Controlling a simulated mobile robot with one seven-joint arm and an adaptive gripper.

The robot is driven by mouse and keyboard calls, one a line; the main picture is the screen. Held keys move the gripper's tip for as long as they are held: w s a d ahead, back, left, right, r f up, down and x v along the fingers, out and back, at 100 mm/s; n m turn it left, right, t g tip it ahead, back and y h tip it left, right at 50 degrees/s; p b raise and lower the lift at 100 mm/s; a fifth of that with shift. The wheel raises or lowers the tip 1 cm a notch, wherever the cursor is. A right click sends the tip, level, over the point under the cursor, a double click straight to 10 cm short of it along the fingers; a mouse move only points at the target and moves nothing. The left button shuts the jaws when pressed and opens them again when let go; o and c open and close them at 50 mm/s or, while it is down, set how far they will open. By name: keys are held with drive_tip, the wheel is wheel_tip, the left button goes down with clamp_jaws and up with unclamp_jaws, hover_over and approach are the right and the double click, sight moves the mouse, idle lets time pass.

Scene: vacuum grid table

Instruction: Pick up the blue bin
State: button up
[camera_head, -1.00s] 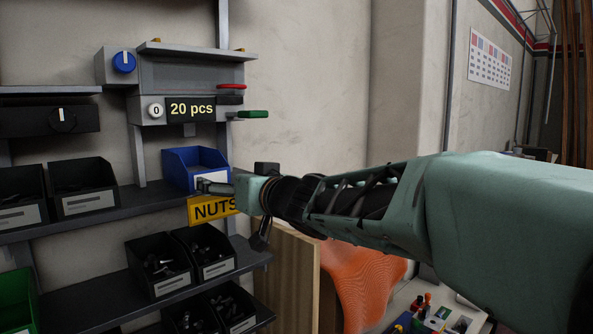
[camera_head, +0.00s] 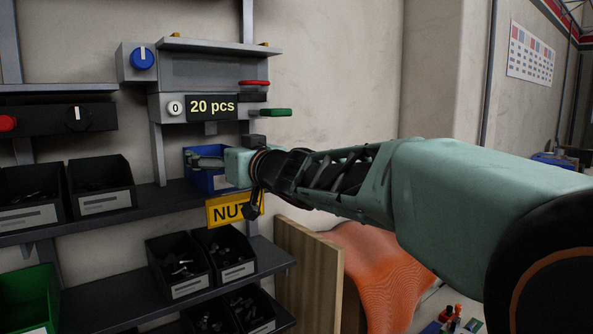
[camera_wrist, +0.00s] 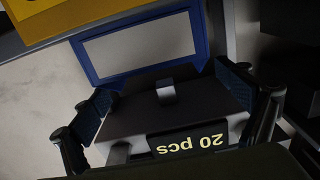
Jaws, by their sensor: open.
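The blue bin (camera_head: 203,181) sits on the middle shelf under the "20 pcs" dispenser in the head view, partly hidden by my gripper. In the wrist view the blue bin (camera_wrist: 140,45) shows upside down, with its white label facing me. My gripper (camera_head: 206,160) is at the bin's front and upper part. In the wrist view my gripper (camera_wrist: 165,102) is open, with its fingers spread to the left and right, and nothing is seen held between them. I cannot tell whether the fingers touch the bin.
The dispenser (camera_head: 212,107) hangs just above the bin, with a green lever (camera_head: 276,112) at its right. Black bins (camera_head: 101,188) stand to the left, and more stand below. A yellow "NUTS" sign (camera_head: 229,209) is on the shelf front. A wooden panel (camera_head: 308,275) stands at lower right.

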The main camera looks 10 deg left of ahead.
drive_tip(key=shift+x, duration=2.25)
drive_tip(key=shift+d, duration=0.1)
drive_tip(key=shift+c, duration=0.7)
drive_tip(key=c, duration=1.7)
drive_tip(key=shift+r, duration=0.15)
